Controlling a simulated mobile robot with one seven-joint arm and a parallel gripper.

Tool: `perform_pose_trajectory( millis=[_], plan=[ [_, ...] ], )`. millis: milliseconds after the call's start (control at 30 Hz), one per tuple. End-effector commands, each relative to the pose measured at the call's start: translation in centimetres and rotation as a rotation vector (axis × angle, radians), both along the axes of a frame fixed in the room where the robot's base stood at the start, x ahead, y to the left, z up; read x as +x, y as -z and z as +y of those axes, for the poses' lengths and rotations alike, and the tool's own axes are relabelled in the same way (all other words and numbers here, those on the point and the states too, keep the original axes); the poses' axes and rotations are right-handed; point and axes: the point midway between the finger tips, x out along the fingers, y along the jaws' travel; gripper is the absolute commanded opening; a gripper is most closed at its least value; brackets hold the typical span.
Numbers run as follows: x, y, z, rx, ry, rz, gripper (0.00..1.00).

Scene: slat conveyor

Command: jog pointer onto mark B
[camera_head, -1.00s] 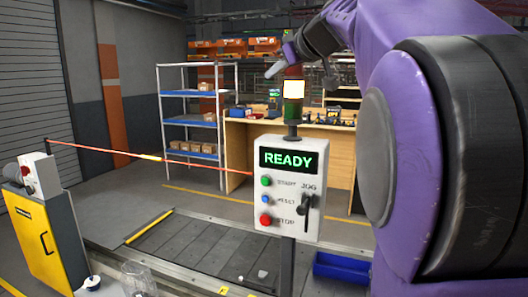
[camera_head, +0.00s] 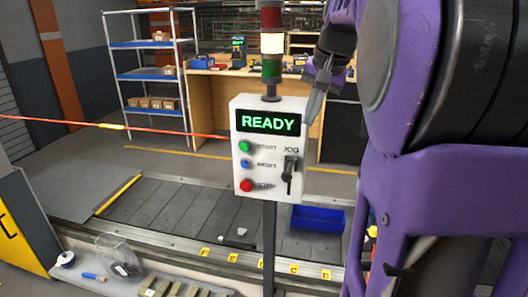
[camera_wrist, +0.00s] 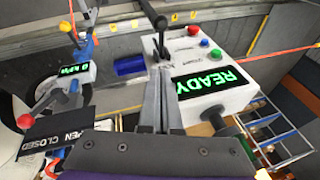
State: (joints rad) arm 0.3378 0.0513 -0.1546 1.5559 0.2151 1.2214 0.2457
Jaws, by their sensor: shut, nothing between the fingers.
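The white control panel (camera_head: 270,150) reads READY in green, with green, blue and red buttons at left and a black JOG lever (camera_head: 289,172) at lower right. My gripper (camera_head: 311,118) is shut and empty, pointing down beside the panel's upper right edge. In the wrist view, the shut fingers (camera_wrist: 160,78) point toward the JOG lever (camera_wrist: 161,35); a gap seems to remain. Several yellow marks line the near rail of the slat conveyor (camera_head: 150,213), one being mark (camera_head: 293,268); their letters are too small to read surely. I cannot make out the pointer.
A blue bin (camera_head: 318,219) sits on the conveyor, with small white pieces (camera_head: 242,232) on the slats. A stack light (camera_head: 271,45) tops the panel. In the wrist view, a gauge (camera_wrist: 72,73) and an OPEN/CLOSED sign (camera_wrist: 48,138) stand at left. A red-orange barrier (camera_head: 110,126) crosses behind.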

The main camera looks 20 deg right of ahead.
Motion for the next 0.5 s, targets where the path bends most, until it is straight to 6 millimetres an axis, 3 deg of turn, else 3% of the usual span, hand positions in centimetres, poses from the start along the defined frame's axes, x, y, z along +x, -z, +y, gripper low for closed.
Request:
perform_pose_trajectory(
  millis=[367,500],
  plan=[
    [-0.12,0.15,-0.08,0.003,0.012,0.006,0.0],
    [0.19,1.04,-0.05,0.004,0.01,0.007,0.0]
  ],
)
